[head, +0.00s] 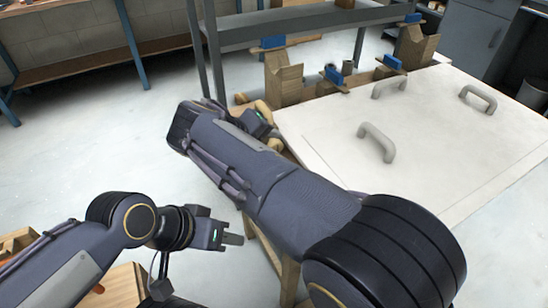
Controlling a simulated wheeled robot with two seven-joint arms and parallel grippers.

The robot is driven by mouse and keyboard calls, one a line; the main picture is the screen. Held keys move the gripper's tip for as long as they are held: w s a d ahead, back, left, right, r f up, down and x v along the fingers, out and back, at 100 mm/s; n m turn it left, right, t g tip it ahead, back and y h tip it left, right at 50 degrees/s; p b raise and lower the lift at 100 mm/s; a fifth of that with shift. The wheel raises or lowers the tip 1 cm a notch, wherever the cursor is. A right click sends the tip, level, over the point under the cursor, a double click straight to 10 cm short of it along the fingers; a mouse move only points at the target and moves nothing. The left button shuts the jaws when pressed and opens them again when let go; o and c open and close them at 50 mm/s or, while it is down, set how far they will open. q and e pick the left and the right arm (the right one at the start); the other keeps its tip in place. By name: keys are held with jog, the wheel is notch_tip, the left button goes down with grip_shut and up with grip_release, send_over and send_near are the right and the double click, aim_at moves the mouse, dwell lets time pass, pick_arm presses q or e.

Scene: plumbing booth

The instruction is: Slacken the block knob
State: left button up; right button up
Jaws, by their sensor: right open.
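Tan rounded parts, which look like the block knob (264,107), show at the left end of the bench, beside a notched wooden block (285,84). My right arm crosses the picture and hides much of this area. My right gripper (264,127) is open at the tan parts; its fingertips are mostly hidden, and I cannot tell whether it touches them. My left gripper (233,240) is low at the left, over the floor and well apart from the knob. It looks empty, but its finger gap is unclear.
A white panel with several grey handles (377,142) covers the bench top to the right. More wooden blocks (416,45) and blue-topped pieces (335,75) line its back edge. A grey metal frame (290,27) stands behind. The floor at left (80,140) is clear.

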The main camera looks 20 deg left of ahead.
aim_at(272, 147)
jog(key=shift+s+a+f+t, duration=0.15)
jog(key=shift+a+f, duration=0.1)
jog(key=shift+a, duration=0.15)
jog(key=shift+s+a+f+t, duration=0.1)
jog(key=shift+a+f+t, duration=0.1)
jog(key=shift+a, duration=0.15)
jog(key=shift+w+f, duration=0.1)
jog(key=shift+f, duration=0.05)
jog(key=b+x, duration=0.1)
jog(key=x, duration=0.6)
